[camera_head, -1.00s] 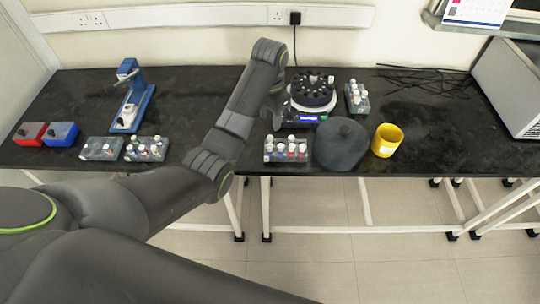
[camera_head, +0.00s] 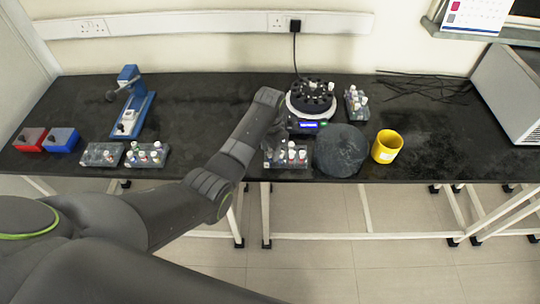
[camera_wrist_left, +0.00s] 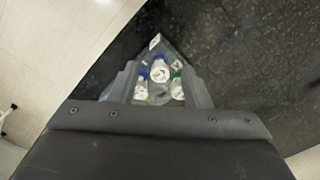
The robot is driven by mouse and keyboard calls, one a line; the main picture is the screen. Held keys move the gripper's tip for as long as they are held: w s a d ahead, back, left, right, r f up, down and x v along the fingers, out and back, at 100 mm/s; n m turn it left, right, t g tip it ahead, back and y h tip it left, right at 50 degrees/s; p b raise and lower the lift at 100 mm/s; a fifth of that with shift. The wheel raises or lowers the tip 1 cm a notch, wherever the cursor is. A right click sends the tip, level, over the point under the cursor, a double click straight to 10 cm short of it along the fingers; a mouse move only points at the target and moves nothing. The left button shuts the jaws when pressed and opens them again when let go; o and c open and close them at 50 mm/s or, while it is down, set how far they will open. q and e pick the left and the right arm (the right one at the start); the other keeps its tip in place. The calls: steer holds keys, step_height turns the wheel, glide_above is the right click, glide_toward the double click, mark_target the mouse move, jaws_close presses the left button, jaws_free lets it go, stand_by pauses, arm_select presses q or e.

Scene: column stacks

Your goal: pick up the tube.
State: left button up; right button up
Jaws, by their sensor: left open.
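A clear rack (camera_head: 270,162) with several small capped tubes (camera_head: 291,155) stands near the table's front edge in the head view. My left gripper (camera_head: 276,140) is just above its left part, partly hidden behind my own wrist. In the left wrist view the open fingers of my left gripper (camera_wrist_left: 163,78) straddle the view of white tubes with blue and green parts (camera_wrist_left: 160,70). Nothing is visibly held. Whether a finger touches a tube, I cannot tell. My right gripper is not in view.
A black rotor device (camera_head: 312,97) stands behind the rack. A dark round object (camera_head: 341,150) and a yellow cup (camera_head: 387,146) are to its right. Another tube rack (camera_head: 357,103) stands behind them. Two racks (camera_head: 147,154) and a blue stand (camera_head: 137,108) are at left.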

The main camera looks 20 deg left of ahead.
arm_select(q)
steer(key=shift+f, duration=0.15)
jaws_close()
stand_by(0.4)
